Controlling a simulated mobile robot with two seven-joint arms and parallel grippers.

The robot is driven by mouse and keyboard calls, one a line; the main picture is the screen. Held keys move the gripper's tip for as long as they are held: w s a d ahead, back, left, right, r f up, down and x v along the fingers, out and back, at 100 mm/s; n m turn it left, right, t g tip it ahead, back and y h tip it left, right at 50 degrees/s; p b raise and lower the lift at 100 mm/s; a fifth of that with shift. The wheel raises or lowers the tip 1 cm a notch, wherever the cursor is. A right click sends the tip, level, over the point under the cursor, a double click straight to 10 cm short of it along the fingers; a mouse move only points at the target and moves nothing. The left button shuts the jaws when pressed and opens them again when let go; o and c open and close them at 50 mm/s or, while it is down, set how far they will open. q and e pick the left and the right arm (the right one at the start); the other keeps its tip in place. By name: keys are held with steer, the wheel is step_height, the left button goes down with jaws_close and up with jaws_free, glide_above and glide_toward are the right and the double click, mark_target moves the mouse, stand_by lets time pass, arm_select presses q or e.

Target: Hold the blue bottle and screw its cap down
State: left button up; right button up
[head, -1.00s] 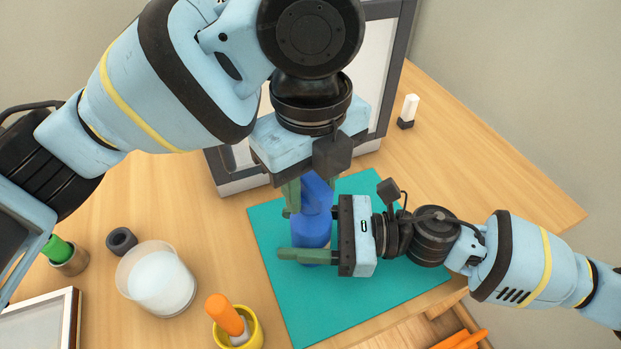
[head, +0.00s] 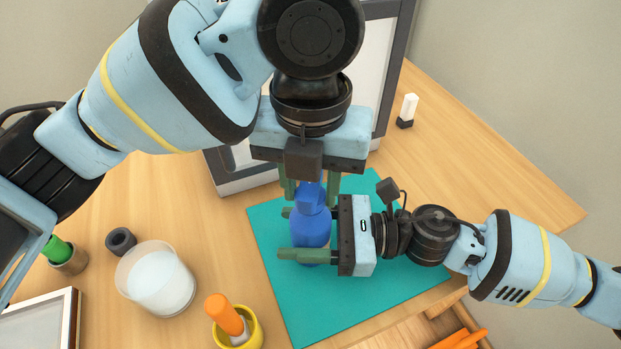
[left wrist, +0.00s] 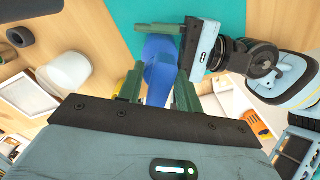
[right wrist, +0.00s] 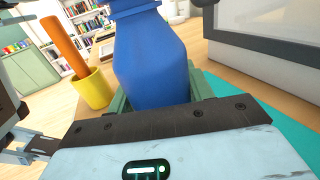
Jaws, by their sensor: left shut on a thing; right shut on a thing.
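The blue bottle (head: 312,232) stands upright on the teal mat (head: 372,290); its body fills the middle of the right wrist view (right wrist: 150,62). My right gripper (head: 288,233) comes in from the right and is shut around the bottle's body, with a green finger on either side. My left gripper (head: 311,191) points down from above and is shut on the blue cap (head: 311,193) at the bottle's top. The cap is partly hidden by the left gripper, so the fit between cap and neck cannot be told. The left wrist view shows blue between the left fingers (left wrist: 158,85).
A yellow cup (head: 256,330) with an orange-handled thing, a clear white-filled container (head: 160,280) and a dark ring (head: 121,241) stand on the left. A grey-framed panel (head: 376,60) stands behind. An open drawer (head: 420,338) is at the front.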

arm_select(q)
steer(key=shift+f, duration=0.1)
steer(key=o, duration=1)
steer(key=o, duration=0.4)
steer(key=shift+o, duration=0.2)
steer(key=shift+r, duration=0.2)
